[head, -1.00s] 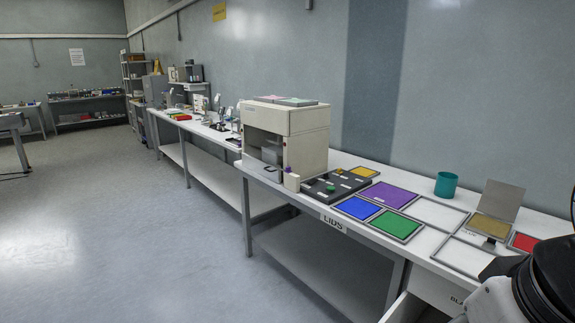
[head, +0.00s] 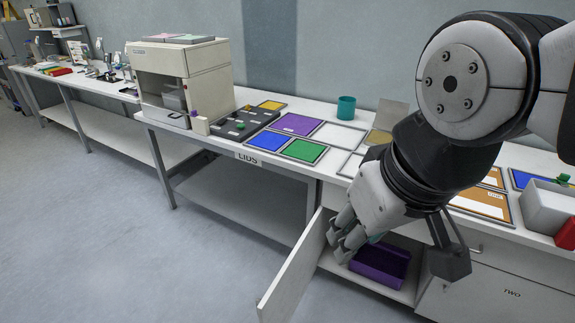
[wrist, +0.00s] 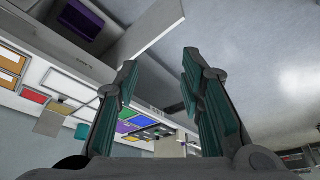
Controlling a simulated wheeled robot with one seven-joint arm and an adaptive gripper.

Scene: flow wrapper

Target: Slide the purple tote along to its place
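The purple tote (head: 380,263) sits low inside an open cupboard under the bench, its open top facing up. My gripper (head: 341,238) hangs in front of the cupboard, near the open door and above and left of the tote, covering part of the view into it. In the wrist view the tote (wrist: 80,20) shows at the upper left, well off to the side of my gripper (wrist: 158,65). The two teal-padded fingers stand wide apart with nothing between them.
The cupboard door (head: 297,268) stands open to the left of the tote, close to my gripper. The bench top above holds a purple panel (head: 297,124), blue and green panels, a teal cup (head: 346,107) and a grey bin (head: 547,205). The floor (head: 130,250) at left is clear.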

